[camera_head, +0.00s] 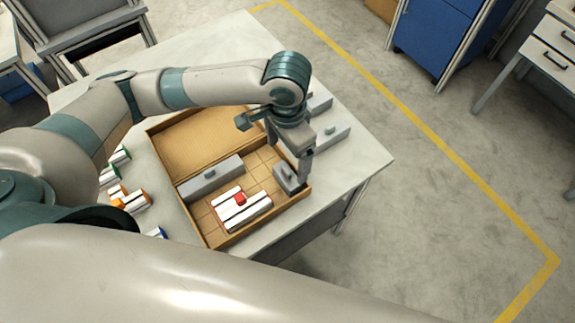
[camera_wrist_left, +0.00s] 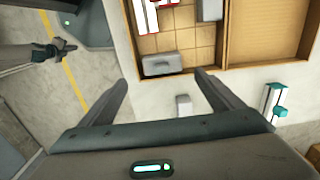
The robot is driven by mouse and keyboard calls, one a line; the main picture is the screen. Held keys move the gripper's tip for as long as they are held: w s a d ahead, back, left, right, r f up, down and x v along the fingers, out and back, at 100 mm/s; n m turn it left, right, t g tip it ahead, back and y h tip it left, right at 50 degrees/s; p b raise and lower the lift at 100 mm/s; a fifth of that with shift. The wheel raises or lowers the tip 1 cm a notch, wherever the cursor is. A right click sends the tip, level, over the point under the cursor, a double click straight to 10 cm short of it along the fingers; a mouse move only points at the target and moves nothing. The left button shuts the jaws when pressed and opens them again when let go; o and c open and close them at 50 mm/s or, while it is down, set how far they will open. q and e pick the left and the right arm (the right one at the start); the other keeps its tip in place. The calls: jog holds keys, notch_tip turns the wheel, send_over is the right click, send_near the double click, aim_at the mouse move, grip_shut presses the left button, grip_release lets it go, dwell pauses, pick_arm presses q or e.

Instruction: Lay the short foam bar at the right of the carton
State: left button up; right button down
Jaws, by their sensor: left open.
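The open cardboard carton (camera_head: 262,222) lies on the table. The short grey foam bar (camera_head: 287,183) is inside it at the right end, and in the left wrist view it lies along the carton wall (camera_wrist_left: 162,65). My left gripper (camera_head: 302,173) is over that end of the carton. In the left wrist view its open fingers (camera_wrist_left: 164,78) stand apart, with the bar between and just beyond the tips; contact cannot be told. My right gripper (camera_wrist_left: 66,47) seems to be the small one far off at the left of that view; its jaw state is unclear.
A long grey foam bar (camera_head: 210,178) and a white-and-red pack (camera_head: 243,210) sit in the carton. Its empty lid (camera_head: 195,140) lies open at the back. More grey blocks (camera_head: 330,136) stand right of the carton. Several coloured rolls (camera_head: 130,200) lie at the left.

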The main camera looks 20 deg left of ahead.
pick_arm(q)
jog(key=shift+r, duration=2.15)
